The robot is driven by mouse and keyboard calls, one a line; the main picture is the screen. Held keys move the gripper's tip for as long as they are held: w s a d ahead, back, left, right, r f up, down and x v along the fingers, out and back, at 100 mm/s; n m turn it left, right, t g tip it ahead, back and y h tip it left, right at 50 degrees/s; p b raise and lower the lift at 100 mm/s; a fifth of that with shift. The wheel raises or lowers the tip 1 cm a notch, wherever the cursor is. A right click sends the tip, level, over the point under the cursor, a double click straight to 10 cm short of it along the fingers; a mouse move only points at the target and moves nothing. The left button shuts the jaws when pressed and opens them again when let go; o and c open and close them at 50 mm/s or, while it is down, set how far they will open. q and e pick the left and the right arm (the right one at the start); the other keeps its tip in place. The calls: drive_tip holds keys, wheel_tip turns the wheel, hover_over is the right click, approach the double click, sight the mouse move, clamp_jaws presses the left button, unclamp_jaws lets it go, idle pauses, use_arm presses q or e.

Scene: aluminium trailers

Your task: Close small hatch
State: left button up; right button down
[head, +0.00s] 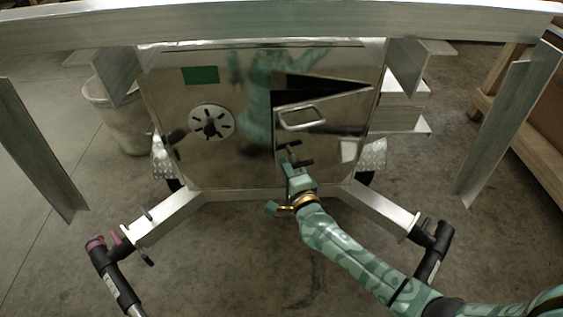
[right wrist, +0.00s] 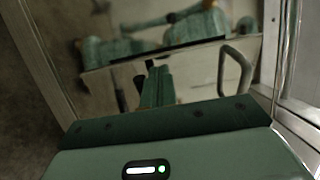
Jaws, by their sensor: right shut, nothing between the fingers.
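The small hatch (head: 330,130) is a shiny metal door on the right side of the trailer panel (head: 240,165). It stands ajar, with a dark gap along its top that is widest at the left. A metal loop handle (head: 302,118) is on its front, also in the right wrist view (right wrist: 236,72). My right gripper (head: 296,156) is shut and empty in front of the hatch's lower left part, below the handle. Its fingers (right wrist: 152,84) show in the right wrist view in front of the hatch face. I cannot tell whether they touch it. My left gripper is not in view.
A metal beam (head: 230,22) crosses the top of the head view. Angled metal bars (head: 35,150) hang at both sides. A round vent (head: 211,123) and a green patch (head: 201,75) are on the panel's left. A bin (head: 118,115) stands behind left. A wooden structure (head: 530,130) is at right.

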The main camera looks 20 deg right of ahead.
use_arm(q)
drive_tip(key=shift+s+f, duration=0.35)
use_arm(e)
drive_tip(key=shift+w+a, duration=0.1)
drive_tip(key=shift+w, duration=1.15)
